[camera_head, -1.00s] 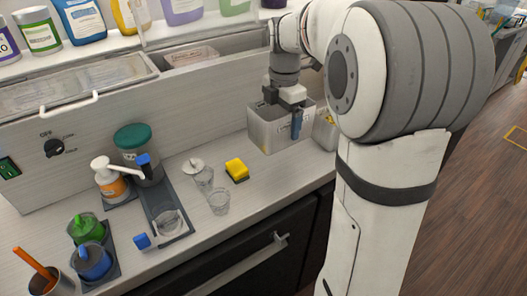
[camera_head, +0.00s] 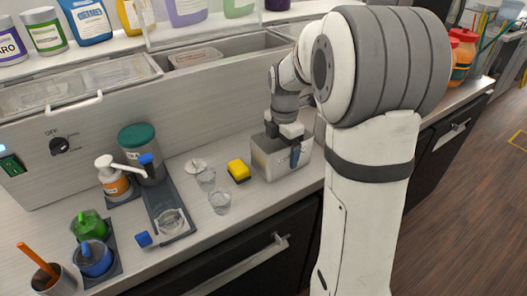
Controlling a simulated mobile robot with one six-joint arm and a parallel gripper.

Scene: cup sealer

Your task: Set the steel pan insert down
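The steel pan insert (camera_head: 272,164) is a grey open box at the right of the counter, just right of the yellow sponge. It looks upright. My gripper (camera_head: 291,146) points down at its rim, with one dark finger outside the near wall; the other finger is mostly hidden. The gripper appears shut on that wall. The pan's base is at or very near the counter (camera_head: 240,205); I cannot tell whether it touches. My arm covers the area behind and right of the pan.
The yellow sponge (camera_head: 238,171) lies close left of the pan, with clear cups (camera_head: 220,202) beyond it. A dark tray (camera_head: 158,200), a pump bottle (camera_head: 114,182) and a green-lidded jar (camera_head: 138,139) stand further left. Bare counter lies in front of the pan.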

